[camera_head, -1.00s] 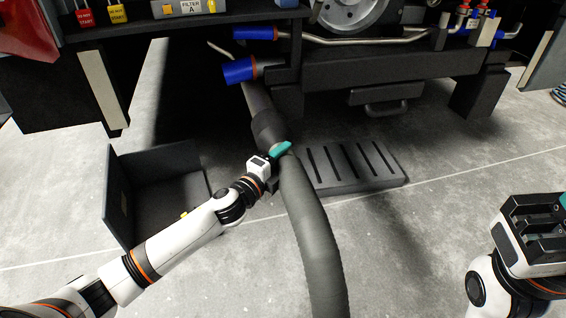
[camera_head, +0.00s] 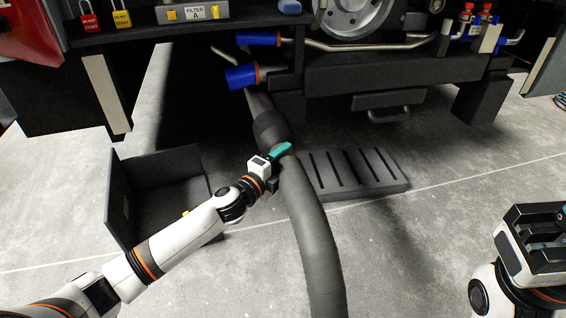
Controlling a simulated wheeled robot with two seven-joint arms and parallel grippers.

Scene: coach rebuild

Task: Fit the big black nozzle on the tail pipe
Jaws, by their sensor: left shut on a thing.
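The big black nozzle (camera_head: 268,125) is the dark, wide upper end of a thick grey hose (camera_head: 312,235). My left gripper (camera_head: 281,151) is shut on the hose just below the nozzle, its teal fingertip across it. The nozzle points up and slightly left, and its narrower tip lies just below a blue pipe end with an orange ring (camera_head: 241,77). I cannot tell whether they touch. A second blue, orange-ringed pipe end (camera_head: 258,39) sits above. Which is the tail pipe is not clear. My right gripper (camera_head: 545,225) is at the right edge, its fingers partly out of frame.
A dark open box (camera_head: 160,180) stands on the floor left of the hose. A slotted grey step (camera_head: 358,172) lies to its right. The coach's dark underside beam (camera_head: 370,75) hangs above. The grey floor (camera_head: 420,240) between the hose and my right arm is clear.

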